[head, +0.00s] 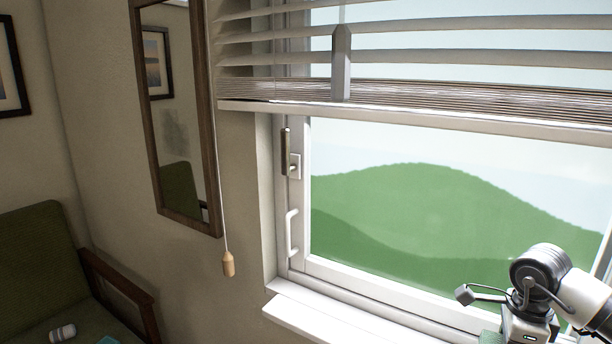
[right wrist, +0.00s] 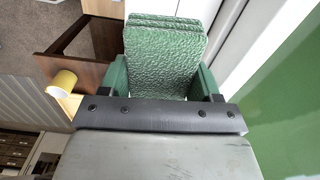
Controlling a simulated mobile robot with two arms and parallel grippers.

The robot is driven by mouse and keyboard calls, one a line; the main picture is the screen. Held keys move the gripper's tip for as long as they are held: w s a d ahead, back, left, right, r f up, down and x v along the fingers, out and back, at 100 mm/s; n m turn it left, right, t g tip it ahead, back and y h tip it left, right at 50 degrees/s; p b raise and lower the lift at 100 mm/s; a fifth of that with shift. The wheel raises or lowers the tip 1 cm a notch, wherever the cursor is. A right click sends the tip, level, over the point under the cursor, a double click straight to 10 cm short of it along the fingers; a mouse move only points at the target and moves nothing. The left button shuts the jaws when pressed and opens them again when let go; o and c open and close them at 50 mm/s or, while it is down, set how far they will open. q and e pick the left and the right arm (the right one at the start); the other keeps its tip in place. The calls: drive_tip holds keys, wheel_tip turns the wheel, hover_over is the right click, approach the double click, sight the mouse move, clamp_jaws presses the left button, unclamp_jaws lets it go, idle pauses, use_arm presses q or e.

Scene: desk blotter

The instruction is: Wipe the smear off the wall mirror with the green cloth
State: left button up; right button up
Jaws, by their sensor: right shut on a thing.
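The wall mirror (head: 180,120) hangs left of the window in a brown wooden frame. A grey smear (head: 174,130) shows on its glass, about halfway up. The green cloth (right wrist: 165,55) shows in the right wrist view as a folded, textured pad. My right gripper (right wrist: 163,80) is shut on it, with a green finger at each side. In the head view my right wrist is at the bottom right, far from the mirror. A sliver of green (head: 490,337) shows there at the lower edge; the rest is cut off. My left gripper is not in view.
A blind pull cord with a wooden knob (head: 228,263) hangs along the mirror's right edge. The window handle (head: 292,232) and white sill (head: 340,322) lie between mirror and right arm. A green armchair (head: 40,265) stands lower left. A yellow cylinder (right wrist: 62,82) shows in the wrist view.

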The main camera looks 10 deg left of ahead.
drive_tip(key=s+a+f+n+p, duration=0.2)
drive_tip(key=s+a+n, duration=0.9)
drive_tip(key=n, duration=1.1)
drive_tip(key=s+f, duration=0.2)
drive_tip(key=s, duration=0.1)
drive_tip(key=shift+s+a+f, duration=0.15)
drive_tip(key=shift+a+f, duration=0.1)
drive_tip(key=shift+f, duration=0.05)
